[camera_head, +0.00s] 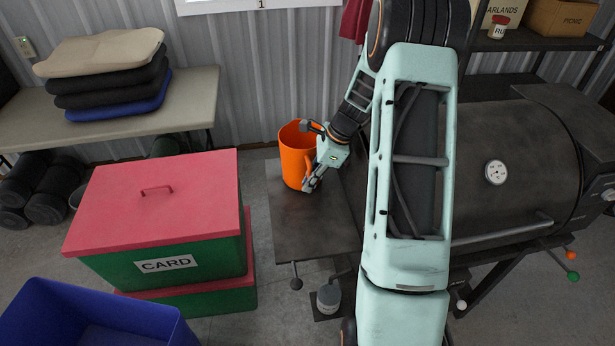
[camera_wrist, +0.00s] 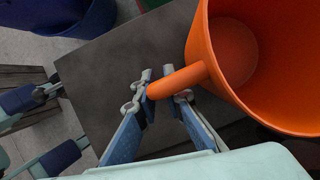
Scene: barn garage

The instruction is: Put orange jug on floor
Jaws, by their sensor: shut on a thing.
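The orange jug (camera_head: 295,160) is upright at the back of the grill's dark side shelf (camera_head: 309,230). Whether its base touches the shelf or hangs just above it, I cannot tell. My gripper (camera_head: 314,158) is at the jug's right side. In the wrist view, my gripper (camera_wrist: 165,90) has its fingers on both sides of the handle of the orange jug (camera_wrist: 262,60), shut on it. The jug looks empty inside. The floor (camera_head: 265,245) shows between the shelf and the boxes.
Red-lidded green boxes (camera_head: 170,262) stand left of the shelf, with a blue bin (camera_head: 60,310) in front. A black grill (camera_head: 520,160) is on the right. A table with stacked cushions (camera_head: 110,75) is at the back left. Only a narrow floor strip is free beside the shelf.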

